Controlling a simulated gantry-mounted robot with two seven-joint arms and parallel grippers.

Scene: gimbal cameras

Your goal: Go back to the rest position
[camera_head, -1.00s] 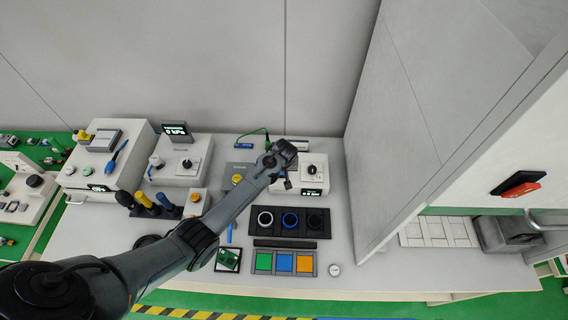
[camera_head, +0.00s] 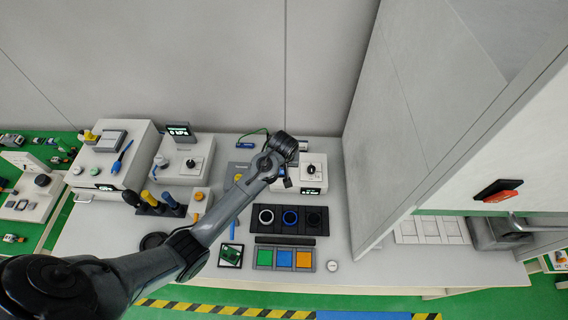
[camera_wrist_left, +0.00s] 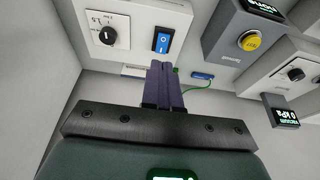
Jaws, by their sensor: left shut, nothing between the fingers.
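My left arm (camera_head: 180,256) comes in from the lower left and reaches over the bench, with its wrist (camera_head: 284,146) near the back edge. My left gripper (camera_wrist_left: 163,85) shows in the left wrist view as two purple fingers pressed together, shut and empty. The fingers point toward a white instrument box (camera_wrist_left: 140,40) with a dial and a blue rocker switch, apparently without touching it. The gripper cannot be made out clearly in the head view. My right arm is not in view.
On the bench (camera_head: 100,240) stand a dial box (camera_head: 313,168), a ring holder (camera_head: 327,221), coloured tiles (camera_head: 284,258), a gauge box (camera_head: 182,172) and upright tools (camera_head: 154,203). A tall grey panel (camera_head: 400,130) borders the right. The wall is behind.

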